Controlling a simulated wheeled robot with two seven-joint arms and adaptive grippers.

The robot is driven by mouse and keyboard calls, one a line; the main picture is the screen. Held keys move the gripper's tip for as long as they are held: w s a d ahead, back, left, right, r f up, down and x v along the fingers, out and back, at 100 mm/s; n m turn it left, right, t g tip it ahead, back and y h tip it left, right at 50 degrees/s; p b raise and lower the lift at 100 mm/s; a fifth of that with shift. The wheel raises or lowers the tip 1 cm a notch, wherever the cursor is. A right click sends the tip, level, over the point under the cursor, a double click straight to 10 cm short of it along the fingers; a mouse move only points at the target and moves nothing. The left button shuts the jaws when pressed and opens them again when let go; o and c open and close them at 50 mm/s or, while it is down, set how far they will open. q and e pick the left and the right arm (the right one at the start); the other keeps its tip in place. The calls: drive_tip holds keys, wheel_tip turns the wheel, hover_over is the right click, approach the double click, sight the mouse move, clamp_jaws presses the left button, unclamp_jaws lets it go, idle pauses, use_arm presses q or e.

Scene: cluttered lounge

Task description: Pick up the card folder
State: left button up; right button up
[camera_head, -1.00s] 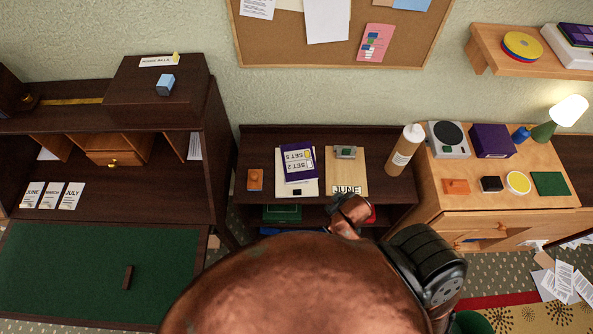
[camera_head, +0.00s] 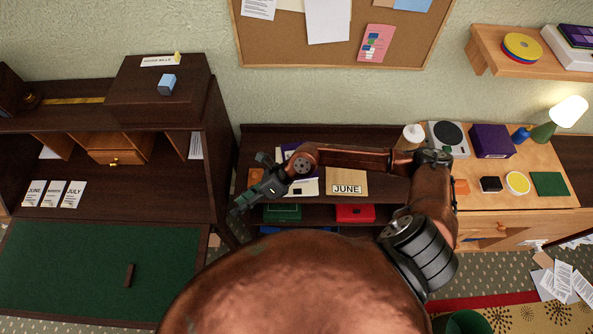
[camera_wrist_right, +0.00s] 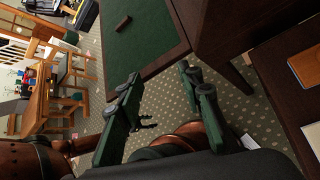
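A small orange-brown flat piece with a button-like spot, which may be the card folder (camera_head: 256,175), lies at the left end of the dark shelf unit. It is partly hidden by my right gripper (camera_head: 252,188) in the head view. A brown leather-like piece (camera_wrist_right: 306,68) at the right edge of the right wrist view looks like the same thing. My right gripper is open and empty; its two green fingers are well apart in the wrist view (camera_wrist_right: 160,76), over floor and desk edge. It is not touching the piece in the wrist view. My left gripper is not in view.
My right arm covers most of a purple booklet (camera_head: 290,149) on the dark shelf unit (camera_head: 340,135). A tan board marked JUNE (camera_head: 347,178) lies beside it. Green (camera_head: 282,212) and red (camera_head: 355,213) boxes sit below. A tall dark desk (camera_head: 215,165) stands close on the left.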

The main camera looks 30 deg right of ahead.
drive_tip(key=d+f+n+h, duration=0.2)
drive_tip(key=d+f+h, duration=0.25)
drive_tip(key=d, duration=0.35)
drive_tip(key=n+g+h, duration=0.1)
drive_tip(key=h, duration=0.4)
hover_over(297, 190)
drive_tip(key=f, duration=0.3)
drive_tip(key=d+f, duration=0.1)
drive_tip(key=shift+s+f, duration=0.25)
drive_tip(key=shift+f+n, duration=0.3)
drive_tip(key=shift+f, duration=0.6)
drive_tip(key=f, duration=0.3)
drive_tip(key=a+f, duration=0.1)
drive_tip(key=f, duration=0.1)
drive_tip(key=shift+w+f, duration=0.35)
clamp_jaws()
